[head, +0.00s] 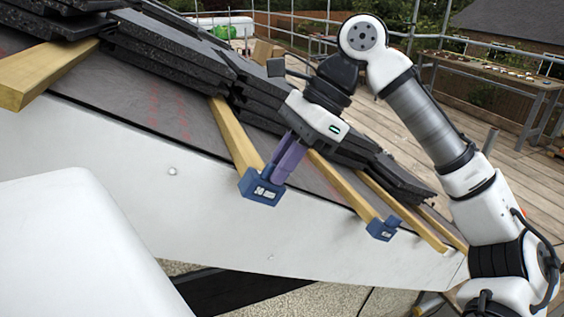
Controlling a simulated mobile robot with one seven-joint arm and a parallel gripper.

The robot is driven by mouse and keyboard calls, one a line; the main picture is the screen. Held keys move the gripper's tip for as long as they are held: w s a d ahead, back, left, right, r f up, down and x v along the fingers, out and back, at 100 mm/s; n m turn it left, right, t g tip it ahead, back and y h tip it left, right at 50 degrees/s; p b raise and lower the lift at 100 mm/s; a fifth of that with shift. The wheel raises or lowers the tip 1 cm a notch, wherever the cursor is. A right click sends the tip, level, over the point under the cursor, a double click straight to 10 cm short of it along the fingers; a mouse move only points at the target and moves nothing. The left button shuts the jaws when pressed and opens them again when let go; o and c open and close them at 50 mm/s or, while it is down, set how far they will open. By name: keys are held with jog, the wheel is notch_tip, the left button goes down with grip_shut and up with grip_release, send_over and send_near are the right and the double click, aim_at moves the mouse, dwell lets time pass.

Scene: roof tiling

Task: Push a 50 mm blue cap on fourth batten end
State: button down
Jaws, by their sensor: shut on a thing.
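My gripper (276,174), with purple fingers, is shut on a blue cap (261,190) with white markings on its face. The cap is at the lower end of a wooden batten (233,138); I cannot tell how far it is over the end. A second blue cap (382,230) sits at the end of the batten (342,184) further right, apart from my gripper. The batten at the upper left (42,74) has a bare end in view. Two narrower battens at the right (402,211) show no blue cap.
Dark tiles (180,55) are stacked along the roof above the battens. Grey underlay (150,105) shows between them. A white board (170,172) runs along the roof edge below. Scaffold rails and a work table (490,72) stand behind on a plank deck.

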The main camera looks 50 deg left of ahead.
jog(key=c, duration=1.4)
grip_release()
jog(key=shift+v, duration=3)
